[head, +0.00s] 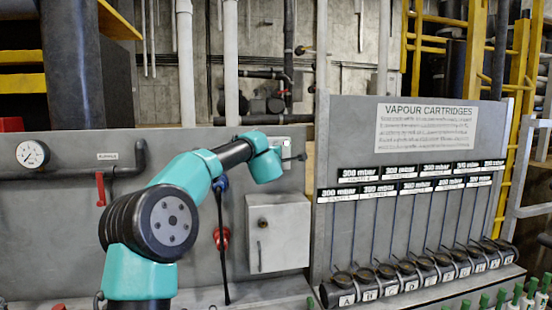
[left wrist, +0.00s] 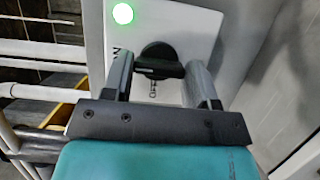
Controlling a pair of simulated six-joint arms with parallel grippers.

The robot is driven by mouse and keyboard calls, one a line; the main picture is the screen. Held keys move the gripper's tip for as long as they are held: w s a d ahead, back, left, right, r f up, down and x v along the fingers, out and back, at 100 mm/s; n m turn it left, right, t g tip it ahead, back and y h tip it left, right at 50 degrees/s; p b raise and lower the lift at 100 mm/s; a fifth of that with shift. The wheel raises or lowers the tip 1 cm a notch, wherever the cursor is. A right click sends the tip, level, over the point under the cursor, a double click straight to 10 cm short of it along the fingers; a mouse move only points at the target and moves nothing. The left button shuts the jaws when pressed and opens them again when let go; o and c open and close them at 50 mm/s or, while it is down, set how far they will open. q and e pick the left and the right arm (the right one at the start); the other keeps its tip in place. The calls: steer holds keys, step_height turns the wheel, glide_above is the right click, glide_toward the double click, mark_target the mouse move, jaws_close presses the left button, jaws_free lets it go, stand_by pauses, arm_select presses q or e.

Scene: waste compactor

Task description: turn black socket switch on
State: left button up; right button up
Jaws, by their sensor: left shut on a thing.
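The black socket switch (left wrist: 160,58) is a dark knob on a pale plate (left wrist: 185,22) in the left wrist view. Its grip bar lies roughly crosswise between the fingers. A green light (left wrist: 122,13) glows on the plate beside the switch. My left gripper (left wrist: 161,66) has one finger on each side of the switch and is shut on it. In the head view my teal left wrist (head: 264,166) is at the wall by the small plate, and its fingers are mostly hidden. Lettering under the knob is partly covered. My right gripper is not in view.
A grey metal box (head: 278,235) hangs just below my wrist. The vapour cartridge rack (head: 425,145), with a row of dark cartridges (head: 420,270), stands to the right. A pressure gauge (head: 32,153) and a red-handled valve (head: 100,188) are at the left.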

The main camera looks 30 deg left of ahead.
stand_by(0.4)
arm_select(q)
steer(key=o, duration=0.9)
steer(key=shift+o, duration=0.2)
steer(key=v, duration=1.7)
steer(key=shift+s, duration=0.25)
